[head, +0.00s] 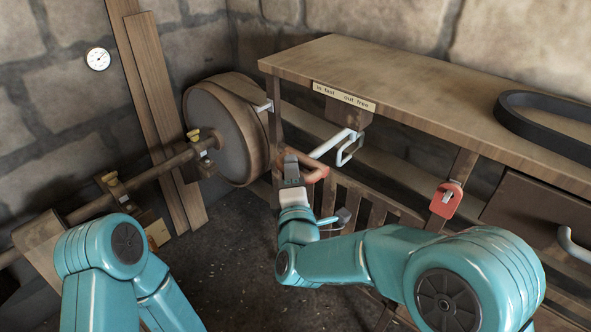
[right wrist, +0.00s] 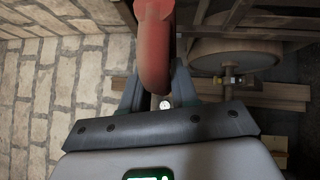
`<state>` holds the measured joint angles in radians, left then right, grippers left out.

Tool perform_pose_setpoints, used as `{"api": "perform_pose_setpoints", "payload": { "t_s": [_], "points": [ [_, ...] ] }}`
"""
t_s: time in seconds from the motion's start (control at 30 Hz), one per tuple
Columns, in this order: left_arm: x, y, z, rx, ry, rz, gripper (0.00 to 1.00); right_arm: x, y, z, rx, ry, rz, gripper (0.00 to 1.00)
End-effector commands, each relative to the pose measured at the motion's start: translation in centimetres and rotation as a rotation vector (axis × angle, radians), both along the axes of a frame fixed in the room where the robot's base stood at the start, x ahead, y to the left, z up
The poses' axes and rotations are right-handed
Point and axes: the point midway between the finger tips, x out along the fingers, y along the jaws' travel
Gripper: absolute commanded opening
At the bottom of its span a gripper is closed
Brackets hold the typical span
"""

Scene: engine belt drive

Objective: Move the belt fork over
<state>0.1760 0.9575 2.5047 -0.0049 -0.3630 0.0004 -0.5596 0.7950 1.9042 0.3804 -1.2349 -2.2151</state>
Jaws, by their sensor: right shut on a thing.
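My right gripper (head: 300,172) is shut on a red handle (head: 317,174) below the front edge of the bench. In the right wrist view the red handle (right wrist: 154,48) stands between the jaws. A pale metal rod (head: 330,145) runs from the handle up to a wooden block under a label (head: 343,97) reading "in fast" and "out free". A pale loop (head: 350,150) hangs beside the rod. A small pale bracket (head: 264,107) sits by the large wooden pulley (head: 217,133); I cannot tell whether it is the fork's end. My left gripper is outside the view.
The wooden bench (head: 420,95) fills the right side, with a black belt (head: 550,120) lying on it. A red tag-like piece (head: 446,199) hangs on a bench leg. The dark floor (head: 235,235) before the pulley is clear.

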Motion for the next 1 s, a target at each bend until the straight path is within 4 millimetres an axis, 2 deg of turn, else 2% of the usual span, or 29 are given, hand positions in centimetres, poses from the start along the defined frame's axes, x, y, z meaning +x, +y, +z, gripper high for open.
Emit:
{"api": "perform_pose_setpoints", "payload": {
  "t_s": [0.03, 0.07, 0.1, 0.37, 0.47, 0.57, 0.8, 1.0],
  "points": [
    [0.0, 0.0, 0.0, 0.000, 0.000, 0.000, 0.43, -0.3, 0.4, -0.3, -0.005, 0.005, 0.011, 0.39],
    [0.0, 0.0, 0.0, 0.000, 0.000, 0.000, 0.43, -0.3, 0.4, -0.3, -0.005, 0.005, 0.011, 0.48],
    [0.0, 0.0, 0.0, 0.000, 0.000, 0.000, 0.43, -0.2, 0.4, -0.2, -0.005, 0.004, 0.010, 0.49],
    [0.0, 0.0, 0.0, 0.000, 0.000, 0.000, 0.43, -0.2, 0.2, -0.2, -0.003, 0.003, 0.006, 0.49],
    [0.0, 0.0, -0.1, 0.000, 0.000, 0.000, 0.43, -0.9, 0.2, -0.3, -0.004, 0.005, 0.008, 0.49],
    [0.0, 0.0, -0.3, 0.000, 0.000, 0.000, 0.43, -2.6, -0.1, -0.5, -0.004, 0.004, 0.008, 0.49],
    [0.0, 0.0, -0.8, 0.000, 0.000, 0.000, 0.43, -8.9, -1.1, -1.5, -0.005, 0.005, 0.011, 0.49],
    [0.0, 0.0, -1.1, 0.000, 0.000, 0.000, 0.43, -13.4, -1.9, -2.0, -0.006, 0.003, 0.012, 0.49]
  ]
}}
